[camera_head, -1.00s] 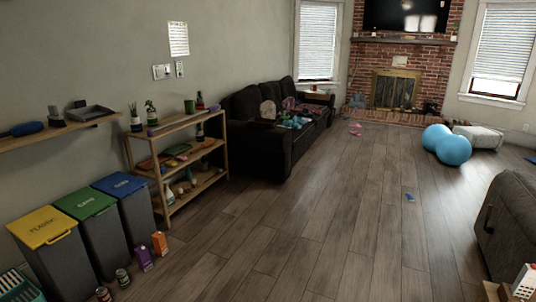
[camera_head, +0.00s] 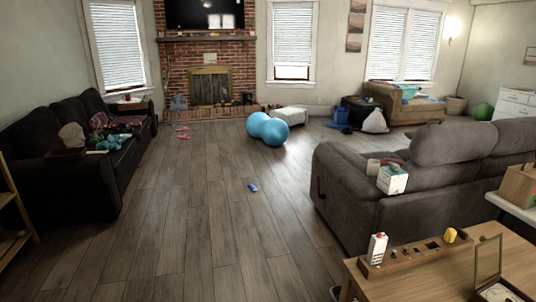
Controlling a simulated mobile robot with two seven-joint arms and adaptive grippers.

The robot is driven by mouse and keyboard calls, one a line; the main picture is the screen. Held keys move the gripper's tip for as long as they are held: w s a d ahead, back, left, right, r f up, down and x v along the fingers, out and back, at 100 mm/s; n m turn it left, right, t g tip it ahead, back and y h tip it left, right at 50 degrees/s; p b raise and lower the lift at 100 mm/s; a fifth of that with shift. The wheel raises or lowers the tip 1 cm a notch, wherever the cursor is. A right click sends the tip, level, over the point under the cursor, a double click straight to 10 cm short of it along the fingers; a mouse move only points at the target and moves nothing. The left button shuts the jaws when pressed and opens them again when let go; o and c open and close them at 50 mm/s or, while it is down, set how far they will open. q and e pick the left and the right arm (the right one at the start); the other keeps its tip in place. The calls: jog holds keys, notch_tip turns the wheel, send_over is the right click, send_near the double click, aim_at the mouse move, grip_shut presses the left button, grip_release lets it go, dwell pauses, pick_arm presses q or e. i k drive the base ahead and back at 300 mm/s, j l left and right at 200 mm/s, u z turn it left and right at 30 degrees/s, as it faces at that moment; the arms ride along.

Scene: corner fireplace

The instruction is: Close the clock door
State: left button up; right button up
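No clear clock face shows in the head view. A thin upright frame (camera_head: 488,259) stands on the wooden table (camera_head: 433,281) at the bottom right, beside a pale flat piece (camera_head: 500,293) cut off by the lower edge. It looks like an opened door or lid, but I cannot tell whether it belongs to the clock. Neither of my grippers is in view.
A wooden tray with a carton (camera_head: 377,248) stands on the same table. A grey sofa (camera_head: 350,195) is behind it, a dark sofa (camera_head: 75,160) at the left. Blue balls (camera_head: 268,129) sit near the fireplace (camera_head: 211,88). The middle floor is clear, except a small blue object (camera_head: 252,188).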

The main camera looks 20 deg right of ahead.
aim_at(482, 239)
jog(key=i+z, duration=0.3)
jog(key=z, duration=0.15)
jog(key=i+j+z, duration=0.15)
jog(key=i+z, duration=0.25)
jog(key=i+j+z, duration=0.15)
jog(key=z, duration=0.3)
jog(key=i+j+z, duration=0.25)
jog(key=z, duration=0.15)
jog(key=i+j+z, duration=0.15)
jog(key=j+z, duration=0.3)
jog(key=i+j+z, duration=0.15)
jog(key=j+z, duration=0.3)
jog(key=i+j+z, duration=0.15)
jog(key=z, duration=0.25)
jog(key=j+z, duration=0.85)
jog(key=j, duration=0.1)
